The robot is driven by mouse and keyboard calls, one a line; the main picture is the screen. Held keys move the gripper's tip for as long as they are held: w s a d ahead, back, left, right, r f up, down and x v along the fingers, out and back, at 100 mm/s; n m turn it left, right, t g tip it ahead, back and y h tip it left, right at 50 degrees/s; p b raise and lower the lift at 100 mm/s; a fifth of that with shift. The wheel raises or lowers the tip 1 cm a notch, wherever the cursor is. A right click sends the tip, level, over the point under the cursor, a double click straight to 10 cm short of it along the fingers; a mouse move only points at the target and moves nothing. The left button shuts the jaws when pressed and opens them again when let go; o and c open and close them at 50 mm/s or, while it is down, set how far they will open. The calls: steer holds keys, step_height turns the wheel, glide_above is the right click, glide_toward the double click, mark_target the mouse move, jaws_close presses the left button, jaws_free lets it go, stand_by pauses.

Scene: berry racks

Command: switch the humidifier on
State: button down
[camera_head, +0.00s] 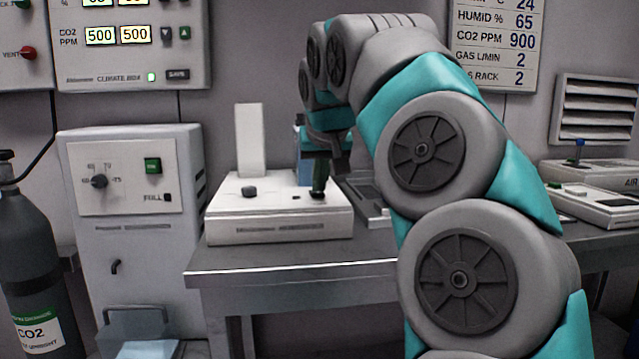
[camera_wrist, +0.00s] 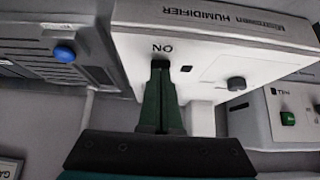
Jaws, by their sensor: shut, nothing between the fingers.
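The humidifier (camera_head: 265,227) is a low white box with an upright white stack on the metal table. Its name is printed upside down on its front in the wrist view (camera_wrist: 215,40). On its top are a grey knob (camera_wrist: 236,84), a small dark square (camera_wrist: 186,69) and the word ON. My gripper (camera_head: 318,194) is shut and points down at the right part of the top. In the wrist view its green fingers (camera_wrist: 160,68) end right by the ON mark, over a dark switch that they mostly hide. I cannot tell whether they touch it or how it is set.
A white cabinet (camera_head: 135,215) with a dial and a green button stands left of the table, near a CO2 cylinder (camera_head: 35,260). A grey device with a blue knob (camera_wrist: 64,54) sits close beside the humidifier. White units (camera_head: 600,205) stand at the right.

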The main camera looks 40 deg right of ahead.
steer(key=f+b, duration=0.2)
steer(key=shift+s+a+t+h+b, duration=0.1)
steer(key=shift+s+t+h+b, duration=0.2)
steer(key=shift+t+b, duration=0.1)
steer(key=shift+r, duration=0.3)
steer(key=shift+w+r, duration=0.1)
steer(key=shift+r, duration=0.15)
steer(key=shift+r+p, duration=0.65)
steer(key=shift+r, duration=0.05)
